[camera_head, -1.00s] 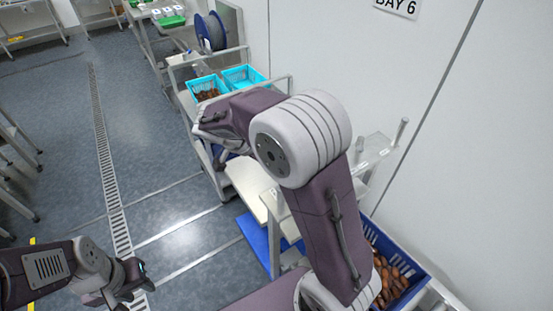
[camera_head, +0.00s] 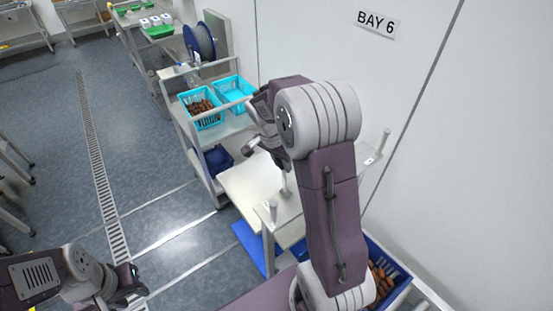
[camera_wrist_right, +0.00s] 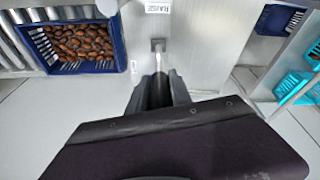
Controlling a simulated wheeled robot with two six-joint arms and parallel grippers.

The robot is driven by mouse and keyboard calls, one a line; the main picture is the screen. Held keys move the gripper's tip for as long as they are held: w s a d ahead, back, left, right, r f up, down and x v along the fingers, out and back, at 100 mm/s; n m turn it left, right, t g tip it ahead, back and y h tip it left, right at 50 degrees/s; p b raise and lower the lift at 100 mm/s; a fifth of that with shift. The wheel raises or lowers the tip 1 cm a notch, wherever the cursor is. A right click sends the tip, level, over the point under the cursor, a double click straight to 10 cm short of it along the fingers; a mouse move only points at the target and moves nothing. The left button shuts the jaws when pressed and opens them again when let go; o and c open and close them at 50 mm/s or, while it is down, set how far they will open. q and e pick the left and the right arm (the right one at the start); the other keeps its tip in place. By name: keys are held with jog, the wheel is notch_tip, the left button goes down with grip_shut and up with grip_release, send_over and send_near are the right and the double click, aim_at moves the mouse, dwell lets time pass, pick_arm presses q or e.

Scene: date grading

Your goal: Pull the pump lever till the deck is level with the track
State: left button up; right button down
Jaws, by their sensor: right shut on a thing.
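My right gripper (camera_wrist_right: 160,88) is shut on the pump lever (camera_wrist_right: 160,62), a pale rod that rises from a square slot in a grey metal plate, beside a "RAISE" label (camera_wrist_right: 159,7). In the head view my right gripper (camera_head: 262,150) is partly hidden by its own wrist, above the pale deck (camera_head: 248,182). A blue crate of brown dates (camera_wrist_right: 123,42) rests beside metal rollers of a track (camera_wrist_right: 12,45). I cannot tell whether deck and track are level. My left gripper (camera_head: 138,283) hangs over the floor at lower left, with nothing visible in it.
A steel cart (camera_head: 190,133) holds two turquoise baskets, one with dates (camera_head: 203,120) and one looking empty (camera_head: 235,88). A blue bin (camera_head: 215,160) sits on its lower shelf. The wall (camera_head: 460,130) bounds the right side. Open floor lies to the left.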

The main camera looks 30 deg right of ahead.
jog(key=shift+d+r, duration=0.25)
jog(key=shift+d, duration=0.1)
jog(key=shift+w+f, duration=0.1)
jog(key=shift+f, duration=0.05)
pick_arm(q)
jog(key=shift+r, duration=0.3)
pick_arm(e)
jog(key=shift+a, duration=0.1)
